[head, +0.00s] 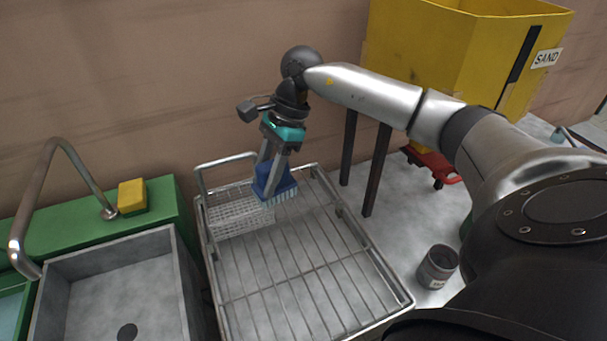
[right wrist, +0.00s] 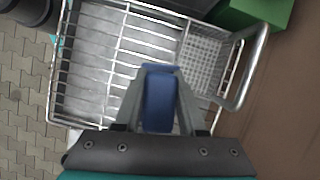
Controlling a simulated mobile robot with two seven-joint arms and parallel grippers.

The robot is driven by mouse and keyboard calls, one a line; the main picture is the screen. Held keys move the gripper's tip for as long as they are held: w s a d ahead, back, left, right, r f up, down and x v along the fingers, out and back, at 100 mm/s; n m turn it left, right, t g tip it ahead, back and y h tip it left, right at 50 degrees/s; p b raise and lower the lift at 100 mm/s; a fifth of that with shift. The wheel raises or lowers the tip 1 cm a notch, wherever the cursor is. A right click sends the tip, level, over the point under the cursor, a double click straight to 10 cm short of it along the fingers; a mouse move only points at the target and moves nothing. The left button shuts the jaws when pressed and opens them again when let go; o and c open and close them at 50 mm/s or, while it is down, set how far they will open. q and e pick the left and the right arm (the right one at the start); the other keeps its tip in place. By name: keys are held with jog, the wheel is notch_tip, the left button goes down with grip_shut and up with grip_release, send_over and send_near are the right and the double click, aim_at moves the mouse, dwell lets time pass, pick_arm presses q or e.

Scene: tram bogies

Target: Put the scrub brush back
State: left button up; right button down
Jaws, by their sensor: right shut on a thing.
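My right gripper (head: 272,178) is shut on the scrub brush (head: 275,187), which has a blue body and pale bristles pointing down. The brush is over the back part of a wire rack (head: 309,268), beside a mesh basket (head: 237,217) at the rack's back left corner. In the right wrist view the blue brush (right wrist: 160,101) sits between the two fingers (right wrist: 160,85), with the mesh basket (right wrist: 203,62) just to its right. I cannot tell whether the bristles touch the rack. My left gripper is not in view.
A grey sink (head: 110,290) with a curved tap (head: 62,160) and a green ledge (head: 160,196) holding a yellow sponge (head: 132,196) stand left of the rack. A yellow sand bin (head: 450,60) is behind right. A dark can (head: 438,266) stands right of the rack.

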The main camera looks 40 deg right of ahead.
pick_arm(q)
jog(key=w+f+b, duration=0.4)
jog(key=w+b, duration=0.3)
jog(key=b, duration=0.2)
pick_arm(e)
jog(key=w+d+r+m+t+h, duration=0.2)
jog(key=w+d+r+m+h, duration=0.15)
jog(key=d+m, duration=0.6)
jog(key=w+d+r+m+t+h, duration=0.15)
jog(key=d+r+m+h, duration=0.3)
jog(key=m, duration=1.05)
jog(key=shift+g, duration=0.25)
jog(key=shift+w+d+f+b, duration=0.15)
jog(key=shift+f+b, duration=1.65)
jog(key=shift+f, duration=3.1)
jog(key=shift+w+f+b, duration=0.1)
jog(key=shift+f+b, duration=1.65)
jog(key=shift+f, duration=3.1)
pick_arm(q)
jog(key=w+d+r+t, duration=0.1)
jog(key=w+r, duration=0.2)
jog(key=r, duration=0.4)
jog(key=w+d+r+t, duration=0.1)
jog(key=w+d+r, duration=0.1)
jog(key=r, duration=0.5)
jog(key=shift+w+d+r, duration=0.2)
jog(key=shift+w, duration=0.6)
pick_arm(e)
jog(key=shift+f, duration=0.35)
